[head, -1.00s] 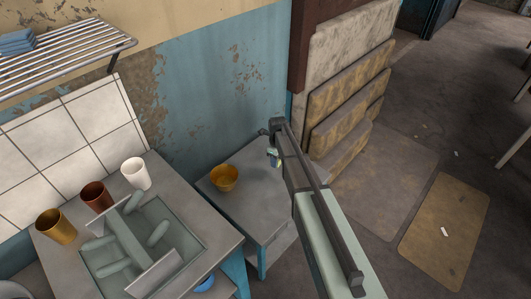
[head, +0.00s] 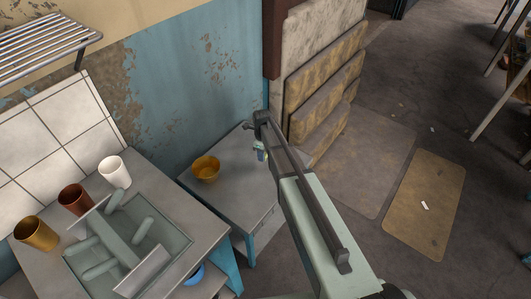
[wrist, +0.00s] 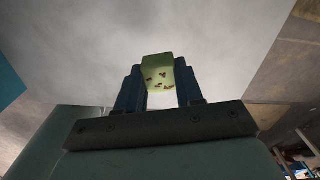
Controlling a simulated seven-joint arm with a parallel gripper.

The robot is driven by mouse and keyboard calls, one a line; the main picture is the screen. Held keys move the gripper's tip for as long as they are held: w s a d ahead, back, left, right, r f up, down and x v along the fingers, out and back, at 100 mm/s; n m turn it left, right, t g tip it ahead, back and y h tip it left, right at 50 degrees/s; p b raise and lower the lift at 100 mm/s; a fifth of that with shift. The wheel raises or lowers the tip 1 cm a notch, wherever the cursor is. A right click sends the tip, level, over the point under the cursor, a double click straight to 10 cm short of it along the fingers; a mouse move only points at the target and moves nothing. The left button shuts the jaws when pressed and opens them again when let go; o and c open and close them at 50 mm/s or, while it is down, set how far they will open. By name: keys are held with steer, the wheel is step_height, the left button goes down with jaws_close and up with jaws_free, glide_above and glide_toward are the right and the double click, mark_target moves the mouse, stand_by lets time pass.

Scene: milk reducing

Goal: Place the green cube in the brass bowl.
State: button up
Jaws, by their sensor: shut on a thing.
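The brass bowl (head: 206,172) sits upright on a small grey table against the blue wall in the head view. My gripper (head: 260,153) is to the right of the bowl, apart from it, above the right part of that table. In the wrist view my gripper's two dark blue fingers are shut on the green cube (wrist: 157,70), which shows brown specks on its face. In the head view the cube is too small and too hidden by the gripper to make out clearly. The inside of the bowl looks empty.
The small grey table (head: 235,205) is otherwise clear. At left, a counter with a sink holds a gold cup (head: 36,234), a copper cup (head: 75,199) and a white cup (head: 114,172). Stacked panels (head: 325,95) lean behind my gripper. A wire rack (head: 45,45) hangs upper left.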

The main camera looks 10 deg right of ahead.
steer(key=a+r+n, duration=0.3)
steer(key=a+r, duration=0.1)
steer(key=a, duration=1.3)
step_height(320, 180, up, 4)
steer(key=n, duration=1.2)
glide_above(208, 174)
steer(key=shift+s+f, duration=0.15)
steer(key=shift+f, duration=5.1)
steer(key=o, duration=1.1)
steer(key=shift+r, duration=0.1)
